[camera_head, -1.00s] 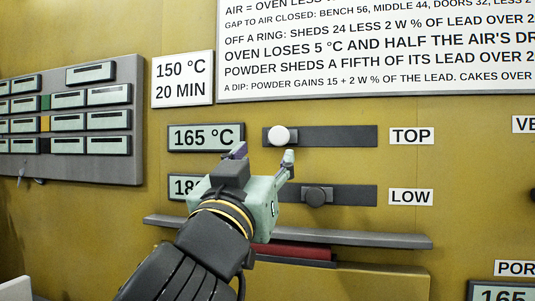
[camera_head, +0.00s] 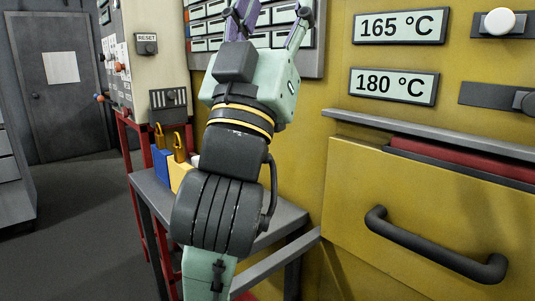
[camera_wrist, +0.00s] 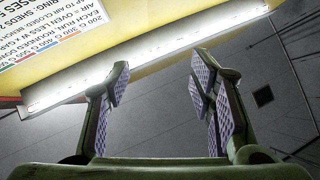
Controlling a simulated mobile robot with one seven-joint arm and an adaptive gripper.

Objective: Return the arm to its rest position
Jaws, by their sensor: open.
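My gripper (camera_head: 268,22) is raised in front of the oven's yellow face in the head view, its fingers pointing up at the top edge of the picture. In the wrist view the two fingers of my gripper (camera_wrist: 165,88) stand apart with nothing between them. Behind them are a bright lamp strip (camera_wrist: 130,62) and a grey ceiling (camera_wrist: 265,60). My arm rises from the bottom of the head view and hides part of the bench and the display panel.
The oven door (camera_head: 400,190) has a black bar handle (camera_head: 435,248), with a grey ledge (camera_head: 430,135) above it. Displays read 165 °C (camera_head: 400,27) and 180 °C (camera_head: 395,85). A grey bench (camera_head: 155,190) holds blue and yellow padlock-like blocks. Open floor (camera_head: 85,215) lies left.

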